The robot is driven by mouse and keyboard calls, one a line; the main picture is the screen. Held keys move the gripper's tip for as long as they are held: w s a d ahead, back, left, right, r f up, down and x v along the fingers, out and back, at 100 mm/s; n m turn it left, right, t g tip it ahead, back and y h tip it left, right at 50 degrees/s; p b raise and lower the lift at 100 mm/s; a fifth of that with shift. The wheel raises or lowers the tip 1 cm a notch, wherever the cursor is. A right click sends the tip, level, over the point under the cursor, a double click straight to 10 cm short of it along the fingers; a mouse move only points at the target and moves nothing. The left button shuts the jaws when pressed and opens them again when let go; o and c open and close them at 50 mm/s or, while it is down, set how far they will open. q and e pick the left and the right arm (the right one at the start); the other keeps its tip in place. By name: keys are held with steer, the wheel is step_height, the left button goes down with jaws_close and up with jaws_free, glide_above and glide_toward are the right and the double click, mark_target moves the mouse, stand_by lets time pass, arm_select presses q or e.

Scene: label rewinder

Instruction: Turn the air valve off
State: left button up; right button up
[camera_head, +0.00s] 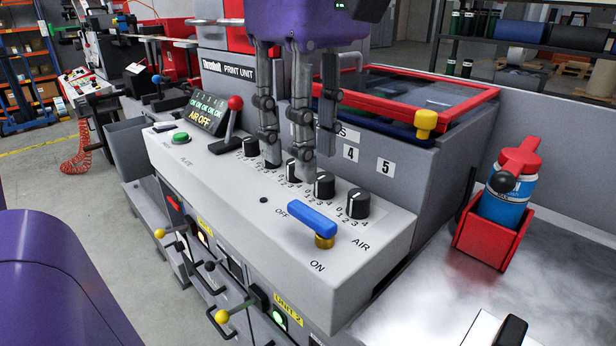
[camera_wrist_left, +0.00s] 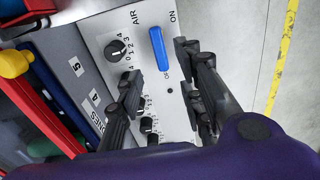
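The air valve's blue handle (camera_head: 313,220) sits on a brass stem (camera_head: 325,241) at the right end of the grey control panel. Its free end lies beside the OFF label and away from ON. The small display (camera_head: 205,112) reads "AIR OFF". In the left wrist view the blue handle (camera_wrist_left: 159,49) shows ahead, between and beyond the fingers. My left gripper (camera_head: 292,168) points down over the panel's knobs, left of and behind the handle. Its fingers are spread apart, with nothing between them, in the left wrist view (camera_wrist_left: 157,66). The right gripper is out of view.
Several black knobs (camera_head: 358,203) line the panel behind the handle. A red-knobbed lever (camera_head: 233,118) and green button (camera_head: 181,138) stand at left. A red-rimmed tray (camera_head: 446,82) is behind. A blue bottle (camera_head: 506,194) in a red holder stands right. Space above the handle is clear.

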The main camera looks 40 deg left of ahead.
arm_select(q)
step_height(320, 180, up, 4)
stand_by(0.8)
